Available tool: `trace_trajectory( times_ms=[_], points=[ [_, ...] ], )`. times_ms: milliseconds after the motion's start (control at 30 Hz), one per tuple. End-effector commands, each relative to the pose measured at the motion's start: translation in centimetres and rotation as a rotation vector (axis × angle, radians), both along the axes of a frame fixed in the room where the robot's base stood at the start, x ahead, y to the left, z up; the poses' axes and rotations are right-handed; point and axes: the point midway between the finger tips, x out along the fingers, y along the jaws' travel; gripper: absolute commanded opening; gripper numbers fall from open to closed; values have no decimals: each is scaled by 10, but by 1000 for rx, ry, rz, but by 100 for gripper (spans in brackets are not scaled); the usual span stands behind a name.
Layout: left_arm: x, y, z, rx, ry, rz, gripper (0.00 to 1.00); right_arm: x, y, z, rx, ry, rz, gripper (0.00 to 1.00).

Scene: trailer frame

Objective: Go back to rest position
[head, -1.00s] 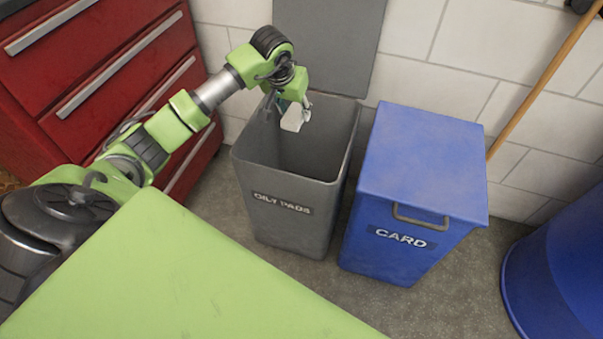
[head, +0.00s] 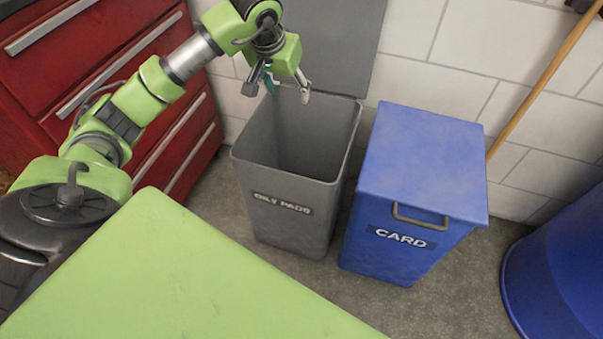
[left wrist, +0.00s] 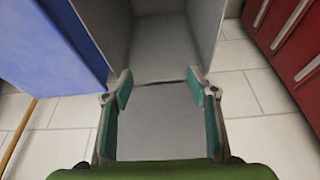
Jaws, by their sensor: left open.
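My left gripper (head: 278,88) is open and empty, above the back left rim of the grey OILY PADS bin (head: 292,212) in the head view. In the left wrist view its two fingers (left wrist: 160,90) stand apart with nothing between them. The bin's raised lid (head: 335,45) leans toward the wall, and the bin's inside (left wrist: 165,38) shows in the left wrist view. I see no pad on the visible part of the bin's inside. My right gripper is not in view.
A closed blue CARD bin (head: 420,165) stands right of the grey bin. A red drawer cabinet (head: 100,60) is at the left, close to my left arm. A wooden pole (head: 540,80) leans on the wall, and a blue drum (head: 560,265) stands at the right.

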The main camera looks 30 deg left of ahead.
Motion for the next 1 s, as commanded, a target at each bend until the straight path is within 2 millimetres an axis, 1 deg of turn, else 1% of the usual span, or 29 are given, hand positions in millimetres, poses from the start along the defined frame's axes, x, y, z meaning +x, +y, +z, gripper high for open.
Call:
trace_trajectory(
  times_ms=[33,200,600,667,700,767,867,900,967,1000],
  points=[
    [-2,0,6,1,-3,-1,53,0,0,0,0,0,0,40],
    [-6,-1,15,1,0,-1,53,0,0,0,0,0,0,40],
    [-7,-1,15,0,1,-1,53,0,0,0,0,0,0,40],
    [-6,-4,14,-8,0,-2,53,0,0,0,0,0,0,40],
    [-6,-9,12,-24,-4,-5,53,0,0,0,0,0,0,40],
    [-4,-24,8,-71,-13,-10,53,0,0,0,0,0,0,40],
    [-1,-73,-2,-234,-38,-18,53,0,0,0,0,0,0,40],
    [-2,-100,-6,-328,-45,-16,53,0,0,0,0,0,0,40],
    [-5,-145,-7,-500,-48,-4,53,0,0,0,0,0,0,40],
    [-9,-176,-4,-628,-41,13,53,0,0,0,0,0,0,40]
  ],
)
